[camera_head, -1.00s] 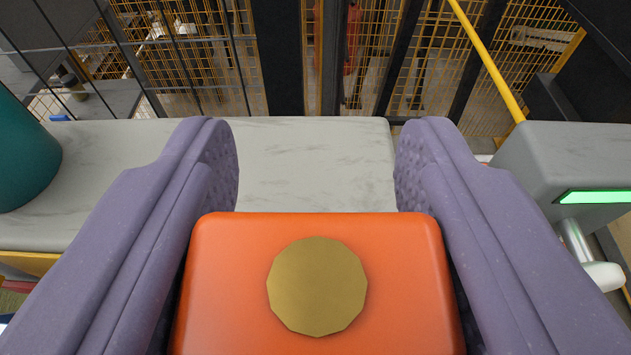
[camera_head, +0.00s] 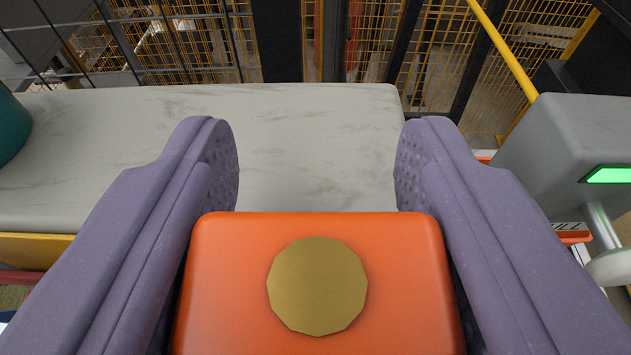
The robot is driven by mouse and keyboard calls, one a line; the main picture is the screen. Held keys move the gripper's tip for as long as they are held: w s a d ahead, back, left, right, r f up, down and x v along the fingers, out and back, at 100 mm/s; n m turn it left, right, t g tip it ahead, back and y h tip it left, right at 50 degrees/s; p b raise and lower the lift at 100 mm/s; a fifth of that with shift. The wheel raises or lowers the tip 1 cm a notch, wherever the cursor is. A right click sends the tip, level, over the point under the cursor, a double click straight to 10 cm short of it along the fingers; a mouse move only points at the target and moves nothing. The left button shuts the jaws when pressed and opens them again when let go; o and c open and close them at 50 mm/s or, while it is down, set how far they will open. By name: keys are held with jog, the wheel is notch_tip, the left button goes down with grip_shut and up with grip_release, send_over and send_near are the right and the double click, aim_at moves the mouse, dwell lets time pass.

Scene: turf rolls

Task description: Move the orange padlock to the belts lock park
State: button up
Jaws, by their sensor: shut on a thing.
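The orange padlock (camera_head: 395,290) is a rounded orange block with a brass-coloured disc on its face, at the bottom middle of the view. My gripper (camera_head: 316,175) has two purple padded fingers, one on each side of the padlock, and is shut on it. The fingertips reach out past the padlock's far edge. The lower part of the padlock is cut off by the picture edge, and its shackle is not visible. I cannot make out a belts lock park in this view.
A pale marble-patterned surface (camera_head: 310,120) lies ahead and to the left. A teal rounded object (camera_head: 10,130) stands at its left. A grey box with a green light (camera_head: 570,145) is at the right. Yellow mesh fencing (camera_head: 420,50) and dark posts stand behind.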

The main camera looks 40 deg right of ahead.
jog(key=shift+f+b, duration=0.75)
jog(key=shift+f, duration=0.25)
jog(key=o, duration=1.2)
jog(key=p+v, duration=0.1)
jog(key=v, duration=0.6)
jog(key=shift+s+a+r, duration=0.2)
jog(key=shift+s+a, duration=0.05)
jog(key=shift+s, duration=0.05)
